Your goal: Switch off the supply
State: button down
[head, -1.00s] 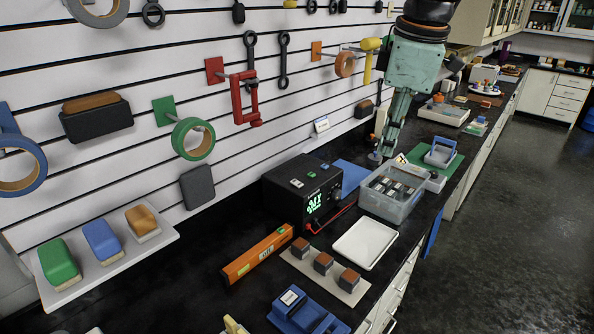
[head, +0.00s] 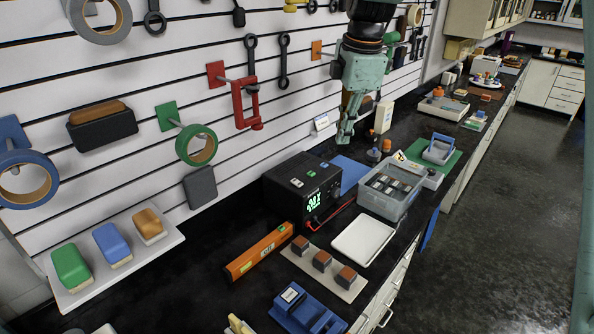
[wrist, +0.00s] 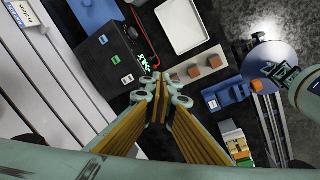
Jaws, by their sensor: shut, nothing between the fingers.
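The power supply (head: 290,190) is a black box on the dark bench with a lit green display (head: 314,200) on its front. Small white and green pieces sit on its top.
A grey bin of parts (head: 410,203) and a white tray (head: 347,247) stand right of the supply. An orange level (head: 245,262) and a board with brown-topped blocks (head: 295,262) lie in front. The slatted wall (head: 230,90) with hanging tools rises behind.

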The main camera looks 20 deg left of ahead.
jog(key=w+a+f+n+p, duration=0.4)
jog(key=w+a, duration=0.1)
jog(key=a, duration=0.3)
jog(key=n+p, duration=0.2)
jog(key=n, duration=0.2)
send_over(295, 180)
jog(key=d, duration=0.2)
jog(key=shift+g, duration=0.4)
jog(key=f, duration=0.2)
jog(key=s+f, duration=0.1)
jog(key=f, duration=0.1)
jog(key=shift+a+f, duration=0.1)
jog(key=shift+f, duration=0.15)
jog(key=shift+w+a+f+p, duration=0.15)
jog(key=shift+a+f+p, duration=0.2)
jog(key=shift+f, duration=1.9)
jog(key=shift+w+a+f+p, duration=0.15)
jog(key=shift+f+p, duration=0.3)
jog(key=shift+f, duration=1.85)
jog(key=shift+w+a+f+p, duration=0.1)
jog(key=shift+a+f+p, duration=0.25)
jog(key=shift+f, duration=1.9)
jog(key=shift+d, duration=0.1)
jog(key=shift+m, duration=0.3)
